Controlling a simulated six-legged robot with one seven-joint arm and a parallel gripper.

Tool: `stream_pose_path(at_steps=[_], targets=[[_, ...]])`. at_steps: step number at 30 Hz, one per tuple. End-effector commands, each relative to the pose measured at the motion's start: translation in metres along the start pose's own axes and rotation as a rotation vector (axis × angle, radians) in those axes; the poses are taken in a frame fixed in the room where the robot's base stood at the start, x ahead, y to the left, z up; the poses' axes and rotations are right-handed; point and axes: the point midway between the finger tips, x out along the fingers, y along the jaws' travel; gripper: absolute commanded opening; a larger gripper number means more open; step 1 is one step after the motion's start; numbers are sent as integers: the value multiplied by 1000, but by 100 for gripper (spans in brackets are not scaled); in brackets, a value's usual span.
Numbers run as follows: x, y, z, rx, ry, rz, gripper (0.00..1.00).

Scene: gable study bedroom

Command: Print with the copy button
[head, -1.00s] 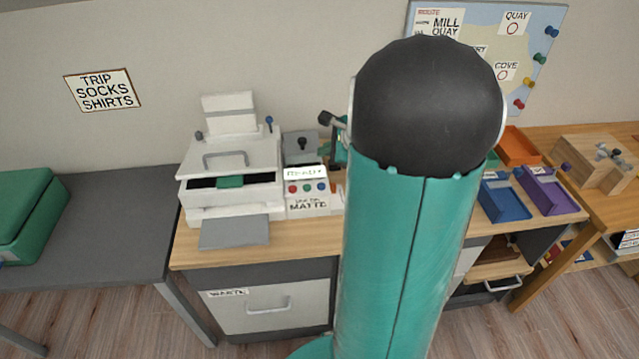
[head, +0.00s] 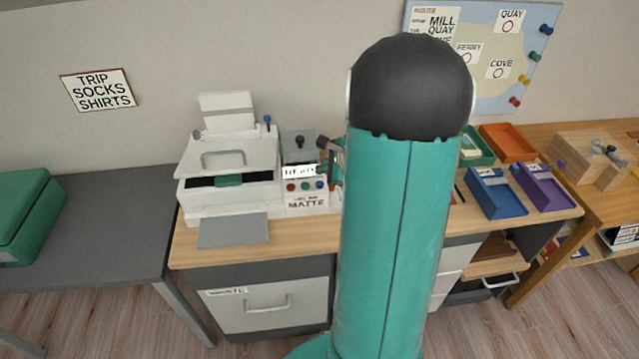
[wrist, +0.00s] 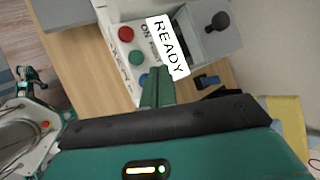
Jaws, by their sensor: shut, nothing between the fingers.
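The white printer (head: 230,165) stands on the wooden desk at left of centre. Its control panel (head: 305,202) has a red button (wrist: 125,33), a green button (wrist: 136,58) and a blue button (wrist: 144,80) in a row. A white display (wrist: 167,48) beside them reads READY. The print beside the buttons is too small to tell which one is copy. My gripper (wrist: 156,76) is shut and empty, with its fingertips close to the blue button in the wrist view. I cannot tell whether they touch it. In the head view my arm hides most of the gripper.
A grey box with a black knob (head: 299,142) stands behind the display. Blue (head: 500,200), purple (head: 545,190) and orange (head: 508,142) trays lie right of my arm. A grey tray (head: 233,230) juts from the printer's front. A green case (head: 22,215) sits at far left.

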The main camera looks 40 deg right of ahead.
Motion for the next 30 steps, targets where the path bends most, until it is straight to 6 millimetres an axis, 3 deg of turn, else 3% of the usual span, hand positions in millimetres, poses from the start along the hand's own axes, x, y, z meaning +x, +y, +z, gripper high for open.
stream_pose_path(at_steps=[9,30], targets=[[15,11,-11,1,0,0,0],[15,11,-10,0,0,0,0]])
